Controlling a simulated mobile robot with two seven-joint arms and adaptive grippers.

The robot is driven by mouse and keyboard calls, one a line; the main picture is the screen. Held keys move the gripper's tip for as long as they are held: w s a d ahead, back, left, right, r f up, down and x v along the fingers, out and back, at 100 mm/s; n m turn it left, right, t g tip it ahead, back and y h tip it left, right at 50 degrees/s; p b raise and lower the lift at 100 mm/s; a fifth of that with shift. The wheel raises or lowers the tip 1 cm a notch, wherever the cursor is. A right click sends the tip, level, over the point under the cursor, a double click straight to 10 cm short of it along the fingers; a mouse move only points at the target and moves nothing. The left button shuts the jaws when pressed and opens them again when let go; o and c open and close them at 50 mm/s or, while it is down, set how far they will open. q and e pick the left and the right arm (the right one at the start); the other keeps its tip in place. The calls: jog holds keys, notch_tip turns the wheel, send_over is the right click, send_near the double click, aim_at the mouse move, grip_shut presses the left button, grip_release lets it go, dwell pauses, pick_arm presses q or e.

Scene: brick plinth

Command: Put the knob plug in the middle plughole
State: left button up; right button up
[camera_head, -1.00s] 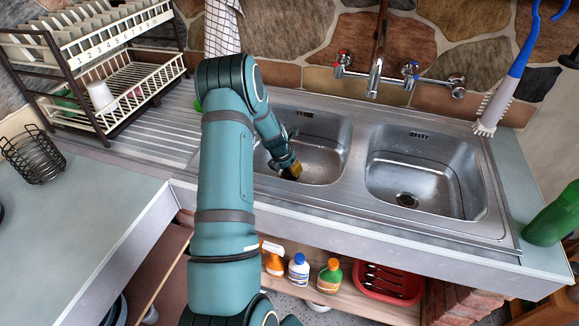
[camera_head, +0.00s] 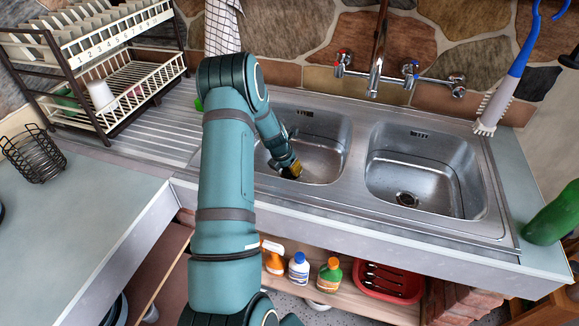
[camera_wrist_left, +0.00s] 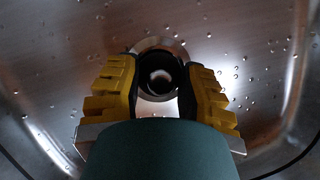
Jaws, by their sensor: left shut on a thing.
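My left gripper (camera_head: 290,170) reaches down into the left of the two basins seen in the head view (camera_head: 318,125). In the left wrist view its yellow and black fingers (camera_wrist_left: 160,78) are closed on a small dark round thing, the knob plug (camera_wrist_left: 159,76). A shiny metal plughole ring (camera_wrist_left: 152,43) shows just beyond the plug, lined up closely with it. I cannot tell whether the plug is seated or held just above the hole. In the head view my arm and gripper hide the plug and this plughole. My right gripper is out of view.
The right basin (camera_head: 425,165) is empty, with its open plughole (camera_head: 407,199) showing. Taps (camera_head: 375,75) stand behind the basins. A dish rack (camera_head: 100,75) is at left, a brush (camera_head: 505,80) and green bottle (camera_head: 552,215) at right.

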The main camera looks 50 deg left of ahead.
pick_arm(q)
jog(key=shift+f, duration=0.4)
jog(key=o, duration=1)
jog(key=shift+r, duration=0.1)
jog(key=v, duration=1.2)
